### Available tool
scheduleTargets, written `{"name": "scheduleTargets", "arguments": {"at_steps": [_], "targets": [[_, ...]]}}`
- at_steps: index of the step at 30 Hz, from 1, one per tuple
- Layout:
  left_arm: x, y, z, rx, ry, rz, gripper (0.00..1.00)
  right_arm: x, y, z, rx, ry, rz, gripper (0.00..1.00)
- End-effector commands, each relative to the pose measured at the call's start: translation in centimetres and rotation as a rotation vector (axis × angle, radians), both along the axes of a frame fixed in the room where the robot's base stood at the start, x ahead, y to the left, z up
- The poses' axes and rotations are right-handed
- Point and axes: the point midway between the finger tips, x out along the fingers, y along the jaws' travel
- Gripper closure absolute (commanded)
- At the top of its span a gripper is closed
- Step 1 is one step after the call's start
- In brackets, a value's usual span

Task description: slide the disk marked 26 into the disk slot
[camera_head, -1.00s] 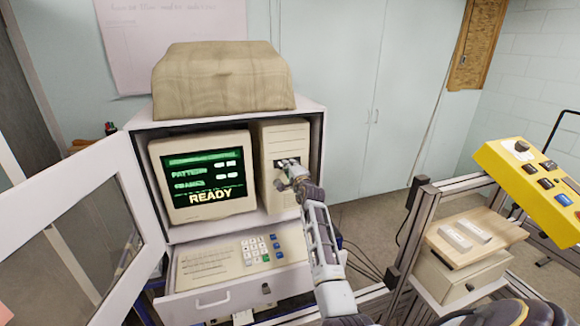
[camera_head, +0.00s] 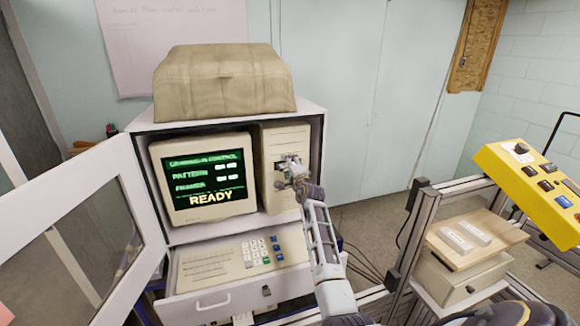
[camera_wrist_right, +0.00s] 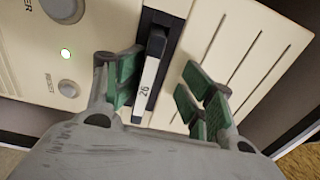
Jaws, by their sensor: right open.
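The disk marked 26 (camera_wrist_right: 145,85) shows its white label edge in the right wrist view. It lies in line with the dark disk slot (camera_wrist_right: 166,22) and appears to be in it, with the label edge showing; how deep it sits I cannot tell. My right gripper (camera_wrist_right: 163,82) is open, with green-padded fingers on either side of the disk and gaps between. In the head view my right gripper (camera_head: 290,170) is at the front of the beige computer tower (camera_head: 288,138) and hides most of the slot. My left gripper is not in view.
The monitor (camera_head: 205,178) reads READY, left of the tower inside the white cabinet (camera_head: 225,127). Below is a keyboard drawer (camera_head: 215,268). The open cabinet door (camera_head: 135,185) stands left. A yellow control box (camera_head: 530,190) is right.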

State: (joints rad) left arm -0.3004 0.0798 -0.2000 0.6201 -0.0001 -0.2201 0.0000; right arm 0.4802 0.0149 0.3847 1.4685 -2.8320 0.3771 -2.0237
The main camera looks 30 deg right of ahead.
Motion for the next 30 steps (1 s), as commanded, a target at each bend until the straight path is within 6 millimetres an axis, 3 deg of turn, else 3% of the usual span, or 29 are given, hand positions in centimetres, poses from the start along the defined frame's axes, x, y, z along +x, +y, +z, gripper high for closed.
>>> {"name": "scheduleTargets", "arguments": {"at_steps": [17,30], "targets": [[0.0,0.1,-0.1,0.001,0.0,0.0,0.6,-0.2,0.2,-1.1,0.007,0.019,0.005,0.65],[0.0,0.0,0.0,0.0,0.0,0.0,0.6,-3.0,0.9,-0.7,0.004,0.011,0.003,0.65]]}}
